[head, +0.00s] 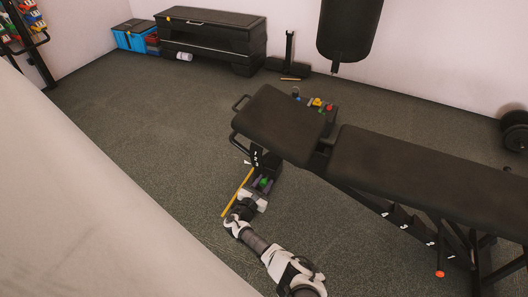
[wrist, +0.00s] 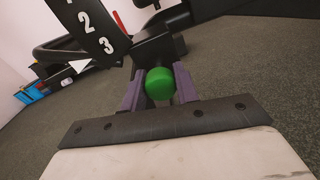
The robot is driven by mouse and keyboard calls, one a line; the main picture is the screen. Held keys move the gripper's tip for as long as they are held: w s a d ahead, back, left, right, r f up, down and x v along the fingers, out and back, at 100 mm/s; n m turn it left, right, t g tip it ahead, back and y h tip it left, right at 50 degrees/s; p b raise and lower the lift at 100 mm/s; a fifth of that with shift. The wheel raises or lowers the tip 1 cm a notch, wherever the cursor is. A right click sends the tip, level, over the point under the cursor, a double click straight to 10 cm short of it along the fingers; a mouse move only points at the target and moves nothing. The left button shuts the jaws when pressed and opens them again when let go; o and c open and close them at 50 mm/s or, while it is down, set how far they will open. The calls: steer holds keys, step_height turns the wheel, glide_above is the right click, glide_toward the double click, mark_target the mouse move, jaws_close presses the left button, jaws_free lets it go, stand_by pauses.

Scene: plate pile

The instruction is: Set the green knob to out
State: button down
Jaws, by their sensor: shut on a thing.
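The green knob (wrist: 160,84) is a round ball on the black lower frame of a weight bench. In the wrist view it sits between the two purple-grey fingers of my gripper (wrist: 159,90), which are shut on it, one finger on each side. A black plate with white numbers 1, 2 and 3 (wrist: 97,25) stands just left of the knob. In the head view the knob (head: 264,182) is a small green spot at the end of my gripper (head: 263,184), below the bench seat. I cannot tell how far out the knob is.
The black bench pad (head: 285,122) overhangs close beyond my gripper. A yellow stick (head: 236,193) lies on the floor left of my arm. A black cabinet (head: 212,38) and a blue box (head: 132,36) stand at the back wall. The floor at left is clear.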

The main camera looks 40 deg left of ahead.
steer(key=shift+s+d+r+p, duration=0.15)
steer(key=shift+s+p, duration=0.2)
steer(key=shift+s, duration=0.45)
steer(key=c, duration=1.1)
jaws_free()
steer(key=shift+o, duration=0.2)
